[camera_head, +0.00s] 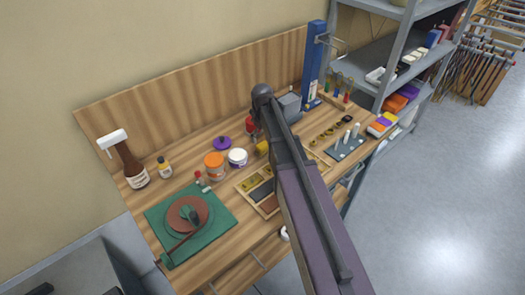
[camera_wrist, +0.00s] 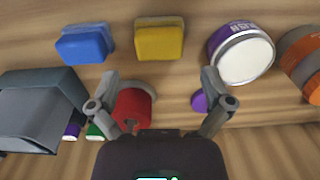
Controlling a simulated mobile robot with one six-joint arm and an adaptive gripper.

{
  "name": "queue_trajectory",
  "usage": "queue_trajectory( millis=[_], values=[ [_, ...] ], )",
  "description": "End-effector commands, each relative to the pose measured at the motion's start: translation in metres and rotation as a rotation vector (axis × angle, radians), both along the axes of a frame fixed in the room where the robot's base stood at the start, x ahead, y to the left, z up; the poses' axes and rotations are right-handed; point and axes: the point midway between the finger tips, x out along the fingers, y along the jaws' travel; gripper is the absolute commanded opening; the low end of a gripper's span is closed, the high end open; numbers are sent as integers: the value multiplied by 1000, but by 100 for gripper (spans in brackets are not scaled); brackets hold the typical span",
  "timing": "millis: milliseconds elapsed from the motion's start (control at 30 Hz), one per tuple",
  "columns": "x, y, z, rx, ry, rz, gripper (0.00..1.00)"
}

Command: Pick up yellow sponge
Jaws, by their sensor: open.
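The yellow sponge (camera_wrist: 159,40) lies on the wooden bench in the wrist view, at the top middle, beyond my fingertips. In the head view a yellow patch (camera_head: 262,147), likely the same sponge, shows beside my arm, partly hidden. My gripper (camera_wrist: 160,82) is open, its two fingers spread apart with nothing held between them. The sponge appears ahead of the gap between the fingers and apart from them. In the head view my arm covers part of the bench and I cannot make out the fingers.
A blue sponge (camera_wrist: 86,42) lies left of the yellow one. A white-lidded tub (camera_wrist: 240,57) and an orange container (camera_wrist: 304,62) stand to the right. A red round object (camera_wrist: 133,104) sits between my fingers' lower parts in the picture. A grey bin (camera_wrist: 38,108) is at left.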

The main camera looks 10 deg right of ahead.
Motion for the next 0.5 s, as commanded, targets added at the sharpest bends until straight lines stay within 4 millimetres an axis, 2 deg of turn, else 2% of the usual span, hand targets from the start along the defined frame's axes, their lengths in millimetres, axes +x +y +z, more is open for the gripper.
queue_trajectory(
  millis=[267,500],
  values=[
    [0,0,-1,0,0,0,100],
    [0,0,-12,0,0,0,100]
  ],
)
